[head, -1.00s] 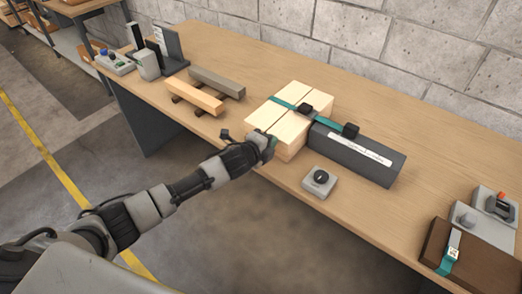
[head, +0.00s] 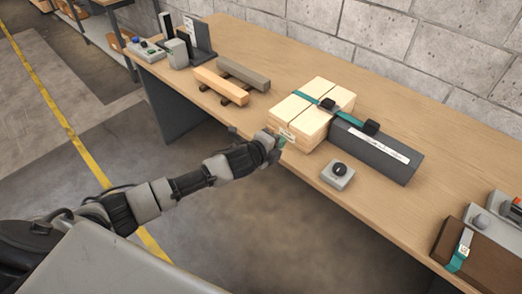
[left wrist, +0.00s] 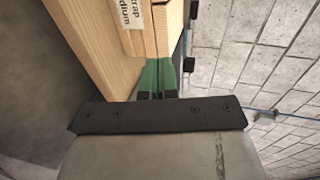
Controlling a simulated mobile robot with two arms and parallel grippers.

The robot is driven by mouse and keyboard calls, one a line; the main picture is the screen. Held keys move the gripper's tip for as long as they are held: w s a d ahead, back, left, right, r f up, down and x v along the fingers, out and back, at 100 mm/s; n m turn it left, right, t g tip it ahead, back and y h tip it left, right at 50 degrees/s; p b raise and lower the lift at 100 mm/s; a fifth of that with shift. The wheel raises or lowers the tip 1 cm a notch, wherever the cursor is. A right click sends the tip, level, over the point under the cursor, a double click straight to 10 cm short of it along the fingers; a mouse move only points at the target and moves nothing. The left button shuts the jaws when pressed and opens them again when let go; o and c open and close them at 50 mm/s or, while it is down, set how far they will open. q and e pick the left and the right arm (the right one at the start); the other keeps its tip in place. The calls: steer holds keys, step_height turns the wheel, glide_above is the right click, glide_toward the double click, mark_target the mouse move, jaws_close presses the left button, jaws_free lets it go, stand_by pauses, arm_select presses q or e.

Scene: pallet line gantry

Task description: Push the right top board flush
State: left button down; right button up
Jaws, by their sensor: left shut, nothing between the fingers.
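A stack of pale boards (head: 293,142) sits near the table's front edge, with a teal strap (head: 343,115) across its top. The right top board (head: 311,124) lies beside the left top board (head: 290,110), a dark seam between them. Whether their ends are level is too small to tell. My left gripper (head: 280,144) is shut and empty by the stack's near end, low beside its white label. In the left wrist view its green fingertips (left wrist: 157,76) point at the board ends (left wrist: 161,28); I cannot tell whether they touch. My right gripper is out of view.
A dark grey box (head: 375,153) lies against the stack's right side, with a knob box (head: 338,174) in front. Two loose bars (head: 221,87) lie to the left. A brown box (head: 478,262) is at far right. A block wall runs behind.

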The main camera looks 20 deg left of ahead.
arm_select(q)
steer(key=v, duration=0.6)
steer(key=shift+a, duration=0.2)
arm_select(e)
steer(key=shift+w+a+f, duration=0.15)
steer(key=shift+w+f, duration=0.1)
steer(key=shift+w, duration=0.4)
arm_select(q)
steer(key=shift+s, duration=0.15)
steer(key=shift+f, duration=0.1)
